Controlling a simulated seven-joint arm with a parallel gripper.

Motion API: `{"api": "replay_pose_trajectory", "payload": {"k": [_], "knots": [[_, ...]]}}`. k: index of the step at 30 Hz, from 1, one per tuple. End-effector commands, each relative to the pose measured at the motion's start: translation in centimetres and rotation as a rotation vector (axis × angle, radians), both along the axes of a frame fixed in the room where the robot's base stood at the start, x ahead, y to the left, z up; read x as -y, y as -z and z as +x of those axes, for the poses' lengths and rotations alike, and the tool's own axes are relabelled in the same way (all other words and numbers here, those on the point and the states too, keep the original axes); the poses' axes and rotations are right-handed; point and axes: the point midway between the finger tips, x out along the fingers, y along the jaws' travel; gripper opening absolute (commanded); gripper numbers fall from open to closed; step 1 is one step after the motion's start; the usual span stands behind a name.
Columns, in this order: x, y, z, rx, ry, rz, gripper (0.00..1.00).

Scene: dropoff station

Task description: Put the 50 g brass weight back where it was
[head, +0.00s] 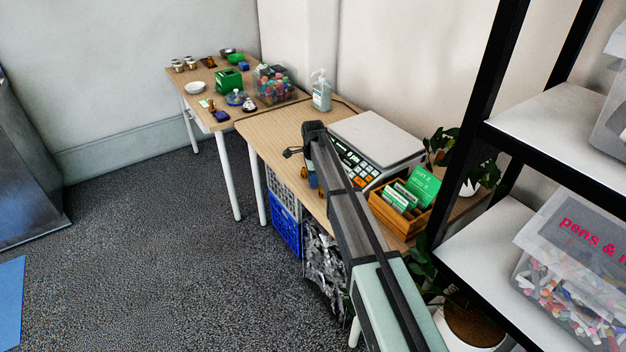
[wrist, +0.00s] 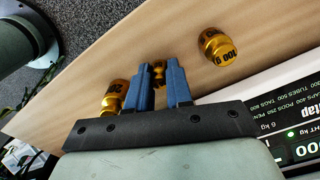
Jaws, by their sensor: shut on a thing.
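My gripper (wrist: 163,72) is shut on a small brass weight (wrist: 159,75), which shows between the two blue fingers in the wrist view; its label is mostly hidden. Its size beside the others fits the 50 g weight. A larger brass weight (wrist: 116,95) stands left of the fingers, its label partly readable as 20-something. The 100 g brass weight (wrist: 215,46) stands to the right, apart from the fingers. In the head view my gripper (head: 314,182) is low over the near table's front edge. I cannot tell whether the held weight touches the wood.
A counting scale (head: 375,138) stands on the near table (head: 275,128), right of my gripper; its display panel shows in the wrist view (wrist: 295,135). A wooden box (head: 385,212) with green cards is in front of it. A sanitizer bottle (head: 321,92) stands behind. Bare wood lies left.

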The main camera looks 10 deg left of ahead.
Motion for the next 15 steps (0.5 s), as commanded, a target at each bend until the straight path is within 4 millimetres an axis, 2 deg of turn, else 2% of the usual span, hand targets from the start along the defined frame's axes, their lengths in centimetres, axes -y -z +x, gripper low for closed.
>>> {"api": "replay_pose_trajectory", "payload": {"k": [10, 11, 15], "knots": [[0.0, 0.28, 0.01, 0.0, 0.0, 0.0, 0.0], [0.0, 0.27, 0.0, 0.0, 0.0, 0.0, 0.22], [0.0, 0.25, 0.0, 0.0, 0.0, 0.0, 0.36]]}}
